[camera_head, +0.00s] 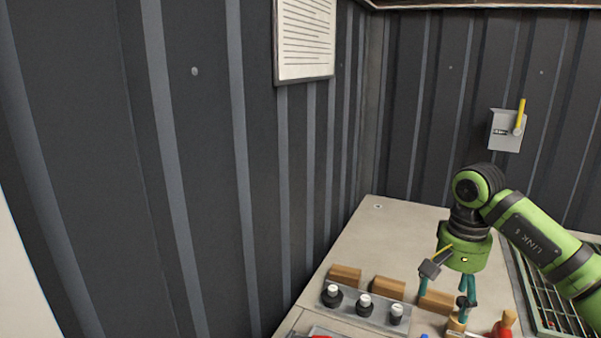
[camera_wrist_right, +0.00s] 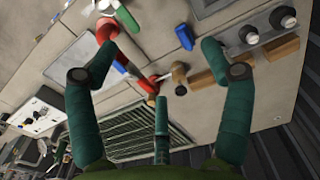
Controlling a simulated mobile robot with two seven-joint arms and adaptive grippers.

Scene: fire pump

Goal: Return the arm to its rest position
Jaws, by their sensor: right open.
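My right arm, green with black joints, comes in from the right in the head view. Its right gripper (camera_head: 451,297) points down over the pale worktop (camera_head: 390,230), near the wooden blocks. In the right wrist view the gripper (camera_wrist_right: 158,42) has its teal fingers spread wide, with nothing held between them. The left finger overlaps a red tool (camera_wrist_right: 147,83); I cannot tell whether they touch. My left gripper is not in view.
Wooden blocks (camera_head: 388,287), a panel with black knobs (camera_head: 363,306) and a red-handled item (camera_head: 503,324) lie close by. A green grate (camera_head: 548,300) is at right. A grey switch box with a yellow lever (camera_head: 505,131) is on the back wall. Ribbed dark walls bound the worktop.

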